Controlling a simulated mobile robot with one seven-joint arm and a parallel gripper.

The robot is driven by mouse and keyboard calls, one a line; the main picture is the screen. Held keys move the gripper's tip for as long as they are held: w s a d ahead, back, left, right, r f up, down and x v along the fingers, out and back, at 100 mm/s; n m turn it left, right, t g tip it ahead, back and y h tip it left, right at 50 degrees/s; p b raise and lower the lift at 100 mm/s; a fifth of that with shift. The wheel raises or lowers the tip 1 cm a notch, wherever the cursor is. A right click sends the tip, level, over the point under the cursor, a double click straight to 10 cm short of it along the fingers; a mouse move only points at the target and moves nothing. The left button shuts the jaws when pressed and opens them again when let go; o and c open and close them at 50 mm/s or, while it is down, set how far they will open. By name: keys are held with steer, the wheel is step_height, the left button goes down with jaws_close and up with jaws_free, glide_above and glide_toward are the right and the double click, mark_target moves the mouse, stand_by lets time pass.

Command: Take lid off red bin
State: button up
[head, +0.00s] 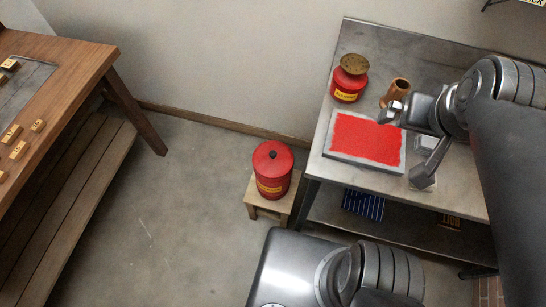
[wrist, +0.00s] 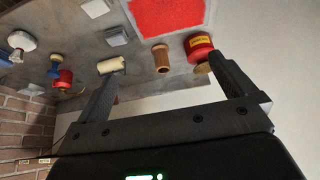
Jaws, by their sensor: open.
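The red bin (head: 272,177) stands upright on a low wooden stool, with a yellow label on its front. Its red lid (head: 271,155), with a black knob on top, sits on it. My gripper (head: 406,145) is open and empty above the metal table, well to the right of the bin and apart from it. In the wrist view my open fingers (wrist: 168,66) have nothing between them that they hold. The red bin does not show clearly in the wrist view.
The metal table (head: 440,65) holds a red can with a brass top (head: 350,79), a brown cup (head: 398,91) and a red-inked slab (head: 367,138). The wooden stool (head: 252,192) is beside the table's left end. A wooden bench (head: 88,60) stands far left, with clear floor between.

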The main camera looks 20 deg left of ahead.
steer(key=w+a+f+g+y, duration=0.1)
steer(key=w+a+f, duration=0.1)
steer(key=w+a, duration=0.25)
steer(key=w+a+f+g, duration=0.1)
steer(key=w+a+f, duration=0.2)
steer(key=w, duration=0.2)
steer(key=g+h, duration=0.1)
steer(key=g, duration=0.3)
glide_above(273, 153)
step_height(273, 153, down, 32)
steer(key=f, duration=0.5)
steer(key=shift+s, duration=0.2)
steer(key=shift+w+f, duration=0.2)
steer(key=shift+f, duration=2.85)
steer(key=shift+c, duration=0.4)
steer(key=c, duration=1)
